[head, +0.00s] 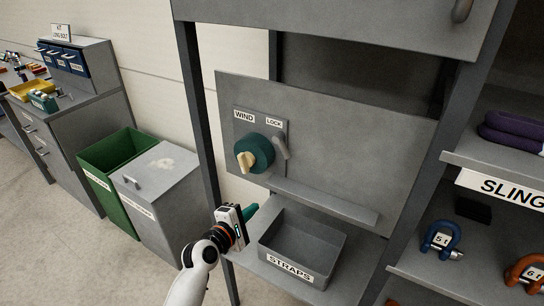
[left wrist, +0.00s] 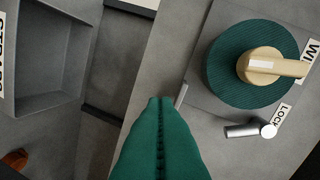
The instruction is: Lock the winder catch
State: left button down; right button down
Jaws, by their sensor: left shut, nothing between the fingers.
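The winder is a dark green round knob (head: 262,154) with a cream handle (head: 247,160), on a grey plate marked WIND. The catch is a small grey lever (head: 281,148) just right of the knob, under the LOCK label (head: 274,123), slanting downward. In the left wrist view the catch (left wrist: 250,131) lies below the green knob (left wrist: 222,62), clear of my fingers. My left gripper (head: 251,211) is below the winder, its green fingers shut and empty. The shut fingertips (left wrist: 160,103) also show in the left wrist view. My right gripper is not in view.
A grey STRAPS bin (head: 301,247) stands below the panel, near my left gripper. A ledge (head: 320,200) juts out under the winder. A rack post (head: 200,110) is at left. A shelf with shackles (head: 438,240) stands at right. A green bin (head: 110,160) stands at left.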

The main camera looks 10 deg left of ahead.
pick_arm(q)
jog(key=n+t+h, duration=0.1)
jog(key=n+t, duration=0.1)
send_near(283, 147)
notch_tip(283, 147, down, 3)
jog(key=s+a, duration=0.1)
jog(key=a, duration=0.2)
jog(key=shift+s+f, duration=0.1)
jog(key=shift+s, duration=0.05)
jog(key=p+x, duration=0.1)
jog(key=x, duration=0.9)
jog(key=shift+d+p, duration=0.2)
jog(key=shift+p, duration=0.15)
